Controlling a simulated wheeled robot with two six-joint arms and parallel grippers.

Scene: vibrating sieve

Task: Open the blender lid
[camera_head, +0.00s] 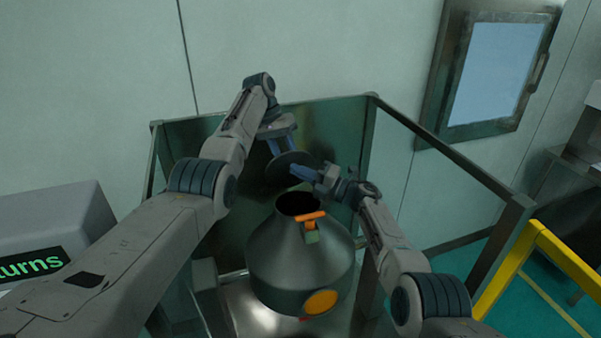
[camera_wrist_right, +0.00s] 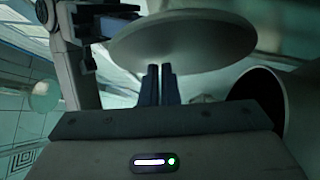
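The blender (camera_head: 285,262) is a dark grey metal vessel with a narrowed neck and an orange clamp (camera_head: 311,217) at its rim. Its round mouth (camera_head: 298,203) is uncovered and shows black; it also appears in the wrist view (camera_wrist_right: 262,92). The lid (camera_head: 292,165), a grey disc, is clear of the mouth, tilted in the air above it; the wrist view shows it large (camera_wrist_right: 185,40). My left gripper (camera_head: 274,146) is at the lid's edge; its grip is unclear. My right gripper (camera_head: 303,172) has its fingers (camera_wrist_right: 161,85) close together, tips at the lid, with nothing visible between them.
A metal frame with a rear panel (camera_head: 225,158) and right rail (camera_head: 450,155) surrounds the blender. A yellow rail (camera_head: 565,257) stands to the right. A grey box with a green-lettered sign (camera_head: 50,215) is at left. A wall window (camera_head: 497,72) is at back right.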

